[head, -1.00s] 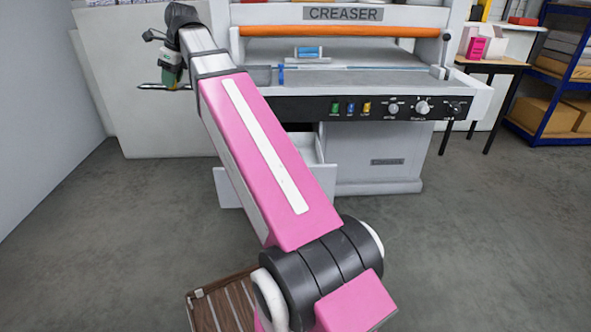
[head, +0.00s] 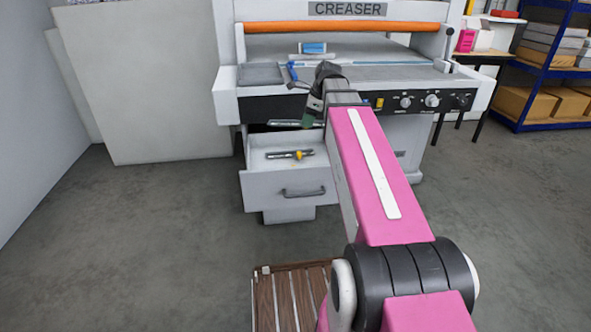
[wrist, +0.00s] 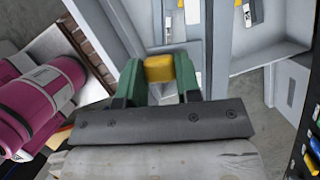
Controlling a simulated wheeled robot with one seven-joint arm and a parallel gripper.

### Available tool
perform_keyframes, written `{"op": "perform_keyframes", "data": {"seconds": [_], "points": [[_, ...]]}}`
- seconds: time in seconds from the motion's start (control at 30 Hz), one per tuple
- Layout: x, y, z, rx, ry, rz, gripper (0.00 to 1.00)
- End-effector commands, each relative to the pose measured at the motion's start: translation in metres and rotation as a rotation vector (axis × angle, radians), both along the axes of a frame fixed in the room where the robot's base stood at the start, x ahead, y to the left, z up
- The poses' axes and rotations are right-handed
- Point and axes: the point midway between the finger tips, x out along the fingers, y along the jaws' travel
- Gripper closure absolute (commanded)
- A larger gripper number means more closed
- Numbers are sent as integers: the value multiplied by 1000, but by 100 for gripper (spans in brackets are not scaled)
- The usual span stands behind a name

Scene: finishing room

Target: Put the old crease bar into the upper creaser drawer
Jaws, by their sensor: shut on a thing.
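My gripper (head: 299,121) is at the end of my arm, in front of the creaser and above the open drawer. It is shut on the old crease bar (head: 284,123), a thin grey bar held roughly level. In the wrist view the green fingers of my gripper (wrist: 160,78) close on a yellow block (wrist: 160,68), seemingly the bar's grip. The upper creaser drawer (head: 262,190) is pulled out, white with a dark handle. My arm hides the drawer's right side.
The creaser (head: 345,28) stands behind, its control panel (head: 455,101) overhanging the drawer. A pale board (head: 140,100) leans at left. A table (head: 482,58) and blue shelving (head: 530,75) stand at right. The floor left of the drawer is clear.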

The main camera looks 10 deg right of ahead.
Motion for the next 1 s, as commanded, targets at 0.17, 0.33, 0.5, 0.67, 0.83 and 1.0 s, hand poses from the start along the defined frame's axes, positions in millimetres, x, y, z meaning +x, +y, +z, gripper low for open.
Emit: {"op": "perform_keyframes", "data": {"seconds": [0.17,0.33,0.5,0.67,0.83,1.0], "points": [[-13,-23,-58,11,5,104,94],[-25,-38,-98,23,1,189,94],[-32,-47,-120,32,-6,238,94],[-25,-46,-132,35,-6,255,94],[6,-36,-150,35,-7,256,94],[38,-24,-170,35,-6,255,94]]}}
